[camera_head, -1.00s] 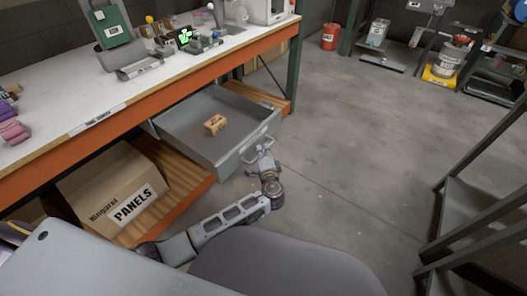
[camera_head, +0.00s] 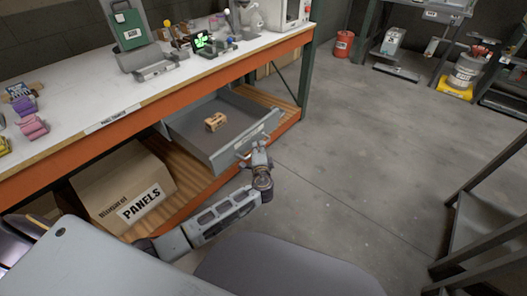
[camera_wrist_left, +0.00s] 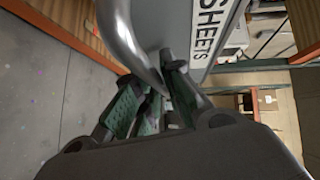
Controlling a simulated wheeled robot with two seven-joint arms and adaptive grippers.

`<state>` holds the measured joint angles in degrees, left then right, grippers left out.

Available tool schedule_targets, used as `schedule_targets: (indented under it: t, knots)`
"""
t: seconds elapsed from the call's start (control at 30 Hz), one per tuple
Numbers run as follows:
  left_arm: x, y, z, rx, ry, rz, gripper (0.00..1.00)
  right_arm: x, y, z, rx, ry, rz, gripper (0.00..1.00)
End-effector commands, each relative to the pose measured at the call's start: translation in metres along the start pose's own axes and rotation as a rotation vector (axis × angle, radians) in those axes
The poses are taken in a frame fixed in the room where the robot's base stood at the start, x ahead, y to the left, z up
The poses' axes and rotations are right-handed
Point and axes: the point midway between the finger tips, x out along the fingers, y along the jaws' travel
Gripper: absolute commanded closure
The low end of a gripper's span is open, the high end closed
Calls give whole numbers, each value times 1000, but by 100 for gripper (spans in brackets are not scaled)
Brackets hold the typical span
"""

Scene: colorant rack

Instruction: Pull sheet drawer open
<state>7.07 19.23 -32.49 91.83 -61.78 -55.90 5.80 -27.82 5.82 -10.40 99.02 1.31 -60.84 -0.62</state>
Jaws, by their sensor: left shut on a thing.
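The grey sheet drawer (camera_head: 192,146) stands partly open below the bench top. A small wooden block (camera_head: 215,122) lies inside it. My left gripper (camera_head: 243,154) is at the drawer's front, shut on the handle. In the left wrist view the curved metal handle (camera_wrist_left: 128,45) runs down between the green-padded fingers (camera_wrist_left: 152,105). The drawer front (camera_wrist_left: 165,20) carries a white label reading "SHEETS" (camera_wrist_left: 208,30). The far part of the handle is hidden by the fingers. My right gripper is not in view.
A "PANELS" cardboard box (camera_head: 118,190) sits on the wooden lower shelf (camera_head: 180,190). The bench top (camera_head: 115,85) holds tools and several small items. The concrete floor (camera_head: 350,165) right of the drawer is clear. A dark metal frame (camera_head: 480,205) stands at the far right.

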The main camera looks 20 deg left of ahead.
Motion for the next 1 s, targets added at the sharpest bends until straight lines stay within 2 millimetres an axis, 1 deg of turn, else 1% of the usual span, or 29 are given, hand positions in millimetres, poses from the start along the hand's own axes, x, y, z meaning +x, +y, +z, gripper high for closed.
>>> schedule_targets:
  t: [0.17, 0.2, 0.33, 0.37, 0.77, 0.87, 1.0]
  knots:
    - [-2, 2, -2, 1, 5, 4, 100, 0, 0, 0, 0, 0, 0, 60]
    - [-2, 2, -2, 1, 5, 4, 86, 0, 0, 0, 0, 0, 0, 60]
    - [-2, 2, -2, 1, 4, 3, 69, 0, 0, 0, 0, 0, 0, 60]
    - [-2, 2, -2, 1, 4, 3, 68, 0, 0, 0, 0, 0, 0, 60]
    - [-3, 2, -2, 1, 4, 2, 68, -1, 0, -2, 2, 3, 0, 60]
    - [-7, 2, -2, 1, 4, 2, 68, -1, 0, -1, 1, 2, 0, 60]
    - [-16, 2, -2, 1, 5, 2, 68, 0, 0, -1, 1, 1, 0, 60]
